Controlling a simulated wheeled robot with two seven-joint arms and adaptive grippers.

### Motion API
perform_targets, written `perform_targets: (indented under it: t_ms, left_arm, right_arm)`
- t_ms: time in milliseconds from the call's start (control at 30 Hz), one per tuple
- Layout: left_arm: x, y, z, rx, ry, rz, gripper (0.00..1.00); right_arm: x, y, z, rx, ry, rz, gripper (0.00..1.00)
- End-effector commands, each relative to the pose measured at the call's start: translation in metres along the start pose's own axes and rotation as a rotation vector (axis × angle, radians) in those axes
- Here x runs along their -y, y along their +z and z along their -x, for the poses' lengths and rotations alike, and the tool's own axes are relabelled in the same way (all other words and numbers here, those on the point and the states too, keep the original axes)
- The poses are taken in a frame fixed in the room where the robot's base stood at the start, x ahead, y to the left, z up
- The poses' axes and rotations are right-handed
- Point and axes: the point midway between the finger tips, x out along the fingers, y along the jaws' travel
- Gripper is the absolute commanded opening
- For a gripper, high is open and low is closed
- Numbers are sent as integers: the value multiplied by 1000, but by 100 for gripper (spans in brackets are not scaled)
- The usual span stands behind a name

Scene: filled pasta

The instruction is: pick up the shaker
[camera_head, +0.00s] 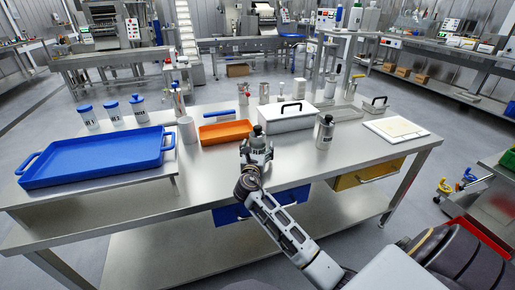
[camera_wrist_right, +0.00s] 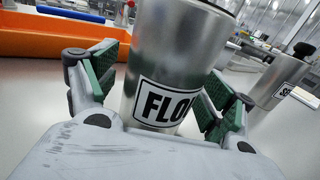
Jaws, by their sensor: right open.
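A metal shaker (camera_wrist_right: 165,60) with a black-on-white label reading "FLO" stands between the fingers of my right gripper (camera_wrist_right: 160,95) in the right wrist view. The gripper is open, with green pads on either side of the shaker. In the head view the dark-capped shaker (camera_head: 258,133) is partly hidden by my right gripper (camera_head: 257,158) at the table's front part. A second metal shaker (camera_head: 325,132) with a dark cap stands to the right; it also shows in the wrist view (camera_wrist_right: 278,80), its label mostly cut off. My left gripper is not in view.
An orange tray (camera_head: 225,131) and a white box with a black handle (camera_head: 287,122) stand behind the shaker. A blue tray (camera_head: 95,172) and several blue-lidded jars are at the left. A white board (camera_head: 396,130) lies at the right. The steel table (camera_head: 225,180) is bare near its front.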

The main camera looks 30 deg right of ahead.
Motion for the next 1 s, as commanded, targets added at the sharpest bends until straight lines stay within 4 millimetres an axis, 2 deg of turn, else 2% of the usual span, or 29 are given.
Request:
perform_targets:
  t_ms: [333, 800, 1000]
  left_arm:
    - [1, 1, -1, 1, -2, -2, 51]
    - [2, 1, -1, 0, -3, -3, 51]
    - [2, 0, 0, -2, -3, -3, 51]
  right_arm:
    - [0, 0, 0, 0, 0, 0, 83]
    - [0, 0, 0, 0, 0, 0, 24]
    - [0, 1, 0, 2, 0, -1, 23]
